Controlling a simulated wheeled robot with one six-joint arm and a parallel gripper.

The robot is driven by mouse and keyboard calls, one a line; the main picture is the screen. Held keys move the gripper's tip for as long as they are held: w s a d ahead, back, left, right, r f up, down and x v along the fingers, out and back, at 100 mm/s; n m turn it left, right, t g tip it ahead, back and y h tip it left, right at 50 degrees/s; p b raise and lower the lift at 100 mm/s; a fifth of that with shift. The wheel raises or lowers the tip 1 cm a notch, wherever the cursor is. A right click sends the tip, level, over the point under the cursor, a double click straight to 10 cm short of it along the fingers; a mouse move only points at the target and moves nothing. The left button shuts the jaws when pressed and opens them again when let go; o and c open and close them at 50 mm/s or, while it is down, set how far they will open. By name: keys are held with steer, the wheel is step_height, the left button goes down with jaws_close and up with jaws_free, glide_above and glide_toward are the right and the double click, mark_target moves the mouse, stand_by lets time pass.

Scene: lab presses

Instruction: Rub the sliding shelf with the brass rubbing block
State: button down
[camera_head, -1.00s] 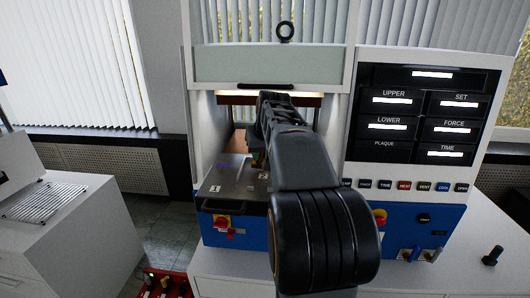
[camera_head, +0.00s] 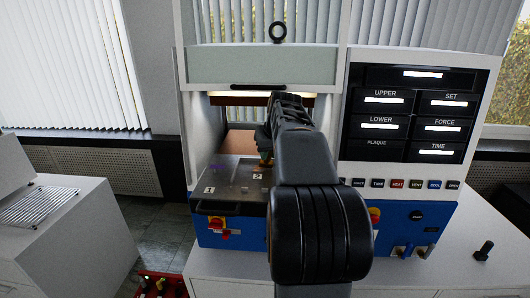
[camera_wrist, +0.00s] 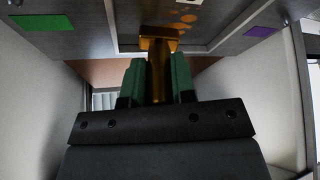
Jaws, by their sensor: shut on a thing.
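The sliding shelf (camera_head: 230,178) is a dark grey plate marked 1 and 2 at the front of the press's open chamber. It also shows across the top of the wrist view (camera_wrist: 215,30), with orange spots beside the block. My gripper (camera_wrist: 157,82) has green fingers shut on the stem of the brass rubbing block (camera_wrist: 158,38). In the head view the block (camera_head: 266,161) is a small brass bit under my gripper, over the shelf near the 2. The block's face is at or very near the shelf surface; I cannot tell if it touches. My arm hides the shelf's right part.
The press has a raised pale guard (camera_head: 262,65) above the chamber and a control panel (camera_head: 415,120) at right. A red knob (camera_head: 216,223) sits below the shelf. Green (camera_wrist: 42,22) and purple (camera_wrist: 258,32) patches lie on the shelf. A black knob (camera_head: 484,250) stands on the bench.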

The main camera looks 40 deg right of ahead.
mark_target(256, 171)
steer(key=shift+s+d, duration=0.9)
steer(key=shift+d, duration=0.05)
steer(key=shift+r, duration=0.1)
steer(key=c, duration=1.9)
jaws_free()
steer(key=shift+o, duration=0.2)
steer(key=shift+w, duration=0.1)
steer(key=shift+w+a, duration=0.35)
steer(key=shift+a, duration=0.05)
jaws_close()
steer(key=shift+w+a+p, duration=0.55)
steer(key=shift+w+a, duration=1.35)
steer(key=shift+a, duration=0.1)
